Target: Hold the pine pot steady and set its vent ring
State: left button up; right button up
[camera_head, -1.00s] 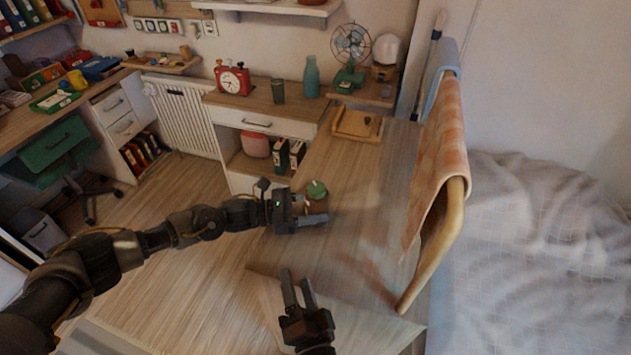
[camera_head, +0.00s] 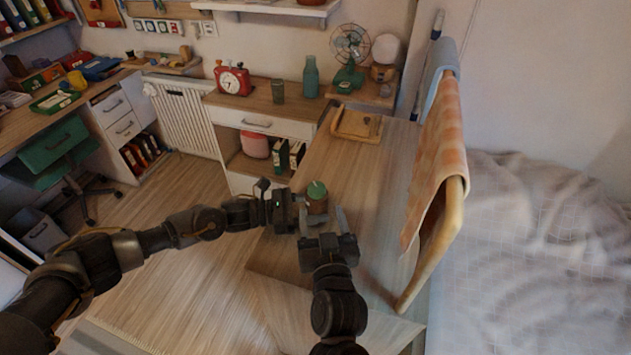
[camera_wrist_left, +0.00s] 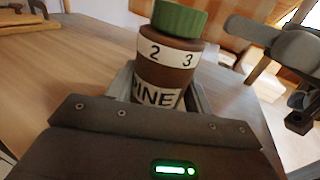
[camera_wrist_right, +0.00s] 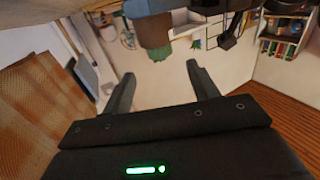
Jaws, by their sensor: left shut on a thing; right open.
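The pine pot (camera_head: 317,204) is a small brown pot with a green ribbed top (camera_head: 317,188), near the left edge of the wooden table. In the left wrist view the pot (camera_wrist_left: 163,75) stands between the jaws, a white PINE label low on it and a white band with 2 and 3 under the green top (camera_wrist_left: 179,18). My left gripper (camera_head: 312,216) is shut on the pot's lower body. My right gripper (camera_head: 323,222) is open and empty, close on the near side of the pot. In the right wrist view the pot (camera_wrist_right: 153,34) shows upside down beyond the open fingertips.
The wooden table (camera_head: 365,180) is mostly bare. A wooden tray (camera_head: 357,125) lies at its far end. A chair with an orange checked cloth (camera_head: 437,150) stands along the right side. A red clock (camera_head: 233,79), a teal bottle (camera_head: 311,77) and a fan (camera_head: 350,50) stand farther back.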

aim_at(315, 182)
jog(key=w, duration=0.3)
jog(key=w+a, duration=0.1)
jog(key=w, duration=0.6)
jog(key=shift+w+a, duration=0.25)
jog(key=shift+w, duration=0.15)
